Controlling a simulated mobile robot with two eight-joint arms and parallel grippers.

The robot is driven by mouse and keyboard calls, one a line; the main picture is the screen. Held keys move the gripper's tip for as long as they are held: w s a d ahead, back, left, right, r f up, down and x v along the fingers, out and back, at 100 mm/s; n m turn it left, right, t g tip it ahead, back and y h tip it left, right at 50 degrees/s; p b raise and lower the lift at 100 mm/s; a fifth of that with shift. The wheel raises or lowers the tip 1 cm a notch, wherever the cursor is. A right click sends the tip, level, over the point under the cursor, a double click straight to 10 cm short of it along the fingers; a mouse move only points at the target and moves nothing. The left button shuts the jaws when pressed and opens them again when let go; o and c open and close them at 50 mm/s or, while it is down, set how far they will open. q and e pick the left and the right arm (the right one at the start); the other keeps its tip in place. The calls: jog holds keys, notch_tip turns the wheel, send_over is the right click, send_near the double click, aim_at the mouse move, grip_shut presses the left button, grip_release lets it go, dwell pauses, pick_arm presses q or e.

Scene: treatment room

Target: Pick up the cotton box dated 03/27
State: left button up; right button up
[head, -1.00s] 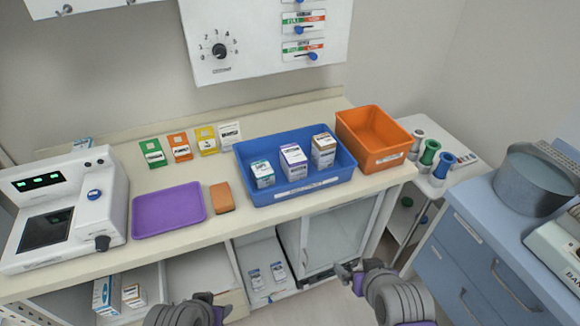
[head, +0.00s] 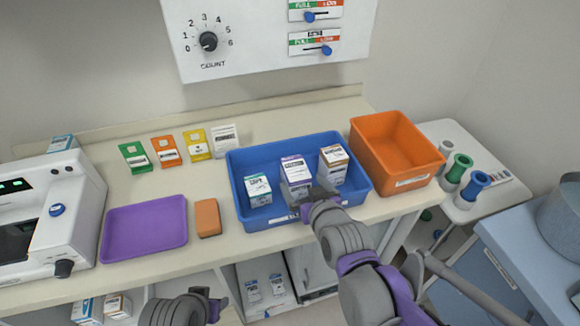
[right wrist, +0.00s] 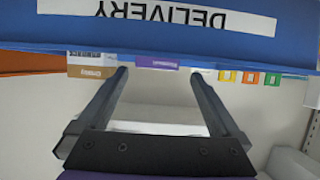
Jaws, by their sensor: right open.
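Three small cartons stand in a blue tray (head: 238,165) on the counter: one with a teal band (head: 258,191), one purple-topped (head: 295,172), one brown-topped (head: 334,166). Their dates are too small to read, so I cannot tell which is dated 03/27. My right gripper (head: 314,196) is at the tray's front side, before the purple-topped carton, whose lower part it partly hides. In the right wrist view its jaws (right wrist: 160,74) are open and empty, facing the tray wall labelled DELIVERY (right wrist: 180,30). My left gripper (head: 214,306) is low at the bottom edge, its jaws unclear.
An orange bin (head: 396,150) stands right of the blue tray. A purple tray (head: 145,228) and an orange-brown block (head: 208,218) lie to the left. Several coloured cards (head: 166,152) stand behind. A white device (head: 50,215) is at the far left.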

aim_at(294, 170)
jog(key=x, duration=0.5)
jog(key=b+x, duration=0.1)
jog(key=x, duration=0.4)
jog(key=shift+d+f, duration=0.15)
jog(key=shift+d, duration=0.1)
jog(key=c, duration=1.3)
